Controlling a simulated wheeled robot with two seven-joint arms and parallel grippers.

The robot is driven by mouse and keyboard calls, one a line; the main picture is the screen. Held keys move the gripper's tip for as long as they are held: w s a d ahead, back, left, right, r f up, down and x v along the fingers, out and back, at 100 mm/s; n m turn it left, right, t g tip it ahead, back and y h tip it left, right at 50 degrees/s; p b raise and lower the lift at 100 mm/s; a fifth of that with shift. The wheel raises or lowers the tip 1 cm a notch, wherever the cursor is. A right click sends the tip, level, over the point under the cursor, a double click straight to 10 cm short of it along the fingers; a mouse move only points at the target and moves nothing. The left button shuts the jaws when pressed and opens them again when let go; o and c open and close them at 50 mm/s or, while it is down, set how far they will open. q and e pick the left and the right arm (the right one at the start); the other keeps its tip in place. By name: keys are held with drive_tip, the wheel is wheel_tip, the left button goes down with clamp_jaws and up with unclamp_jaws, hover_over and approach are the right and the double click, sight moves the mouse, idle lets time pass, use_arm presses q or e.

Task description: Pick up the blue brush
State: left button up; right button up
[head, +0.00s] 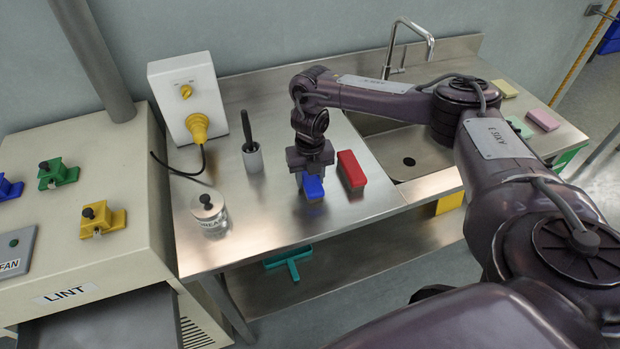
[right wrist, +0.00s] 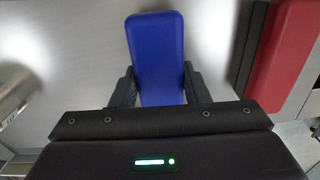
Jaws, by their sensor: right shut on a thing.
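The blue brush (head: 313,188) is on the steel table, left of the sink. My right gripper (head: 311,172) is over it from above, with its fingers shut on the brush's sides. In the right wrist view the blue brush (right wrist: 157,50) runs lengthwise between the two fingers of the gripper (right wrist: 158,88). I cannot tell whether the brush is still touching the table. My left gripper is not in view.
A red brush (head: 351,170) lies close to the right, apart from the gripper. To the left stand a holder with a black-handled tool (head: 253,158) and a glass jar (head: 210,213). A sink (head: 410,155) is at the right.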

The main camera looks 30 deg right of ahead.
drive_tip(key=shift+w+r, duration=0.1)
drive_tip(key=shift+r, duration=0.5)
wheel_tip(320, 180, up, 19)
drive_tip(key=p, duration=0.3)
drive_tip(key=shift+p, duration=0.35)
drive_tip(key=shift+f, duration=0.1)
